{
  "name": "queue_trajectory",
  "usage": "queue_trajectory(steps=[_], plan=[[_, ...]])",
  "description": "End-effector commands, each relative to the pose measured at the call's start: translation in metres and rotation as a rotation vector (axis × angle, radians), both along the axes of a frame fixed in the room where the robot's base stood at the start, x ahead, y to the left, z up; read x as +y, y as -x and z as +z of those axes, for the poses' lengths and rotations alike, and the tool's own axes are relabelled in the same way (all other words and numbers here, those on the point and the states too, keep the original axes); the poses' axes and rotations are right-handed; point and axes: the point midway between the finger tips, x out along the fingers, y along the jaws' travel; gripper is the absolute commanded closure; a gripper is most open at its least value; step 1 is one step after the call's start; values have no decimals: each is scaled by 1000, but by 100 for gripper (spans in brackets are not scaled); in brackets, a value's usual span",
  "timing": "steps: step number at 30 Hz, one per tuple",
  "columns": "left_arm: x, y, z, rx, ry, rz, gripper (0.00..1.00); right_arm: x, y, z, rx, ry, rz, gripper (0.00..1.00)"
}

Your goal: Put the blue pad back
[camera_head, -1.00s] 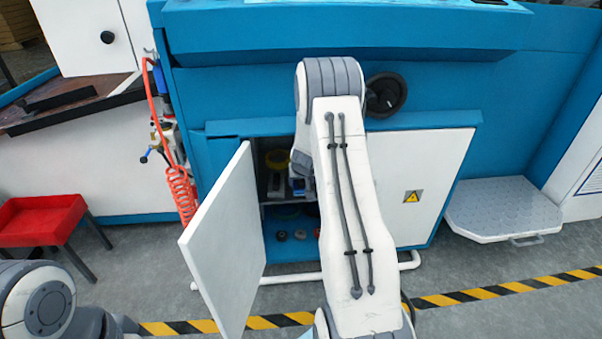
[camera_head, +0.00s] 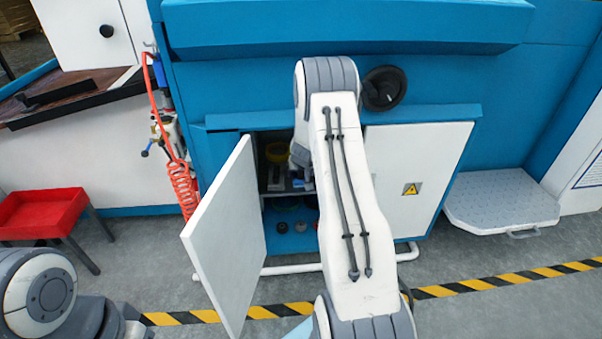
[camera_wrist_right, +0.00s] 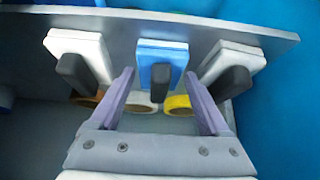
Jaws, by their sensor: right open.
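The blue pad (camera_wrist_right: 163,54) has a white backing and a dark handle. In the right wrist view it sits at the grey shelf's (camera_wrist_right: 262,33) edge, between two white pads (camera_wrist_right: 76,48) (camera_wrist_right: 234,58) with dark handles. My right gripper (camera_wrist_right: 160,78) is open, its two purple fingers on either side of the blue pad's handle, apart from it. In the head view my right arm reaches into the open cabinet and its gripper is mostly hidden inside. My left arm shows at the lower left; its gripper is not visible.
The white cabinet door (camera_head: 228,235) stands open to the left of my right arm. Yellow and dark rolls (camera_wrist_right: 177,104) lie behind the fingers. A red tray (camera_head: 42,213) stands at the left, a grey step (camera_head: 502,200) at the right. A pale blue patch (camera_head: 298,330) shows at the bottom edge.

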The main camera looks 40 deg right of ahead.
Motion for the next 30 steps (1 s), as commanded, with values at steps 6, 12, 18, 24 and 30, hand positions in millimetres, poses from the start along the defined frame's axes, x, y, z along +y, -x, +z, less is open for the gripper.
queue_trajectory(steps=[6, 12, 18, 24, 30], plan=[[0, 0, 5, 0, 0, 0, 57, 1, 2, 11, -2, 1, 0, 20], [0, 0, 14, 0, 0, 0, 57, 13, 21, 47, -3, 3, 2, 20], [0, 0, 28, 0, 0, 0, 57, 25, 41, 83, -2, 1, 0, 20], [0, 0, 36, 0, 0, 0, 57, 32, 53, 102, -1, 1, 1, 20], [0, 0, 37, 0, 0, 0, 57, 34, 56, 105, 0, 0, 0, 20]])
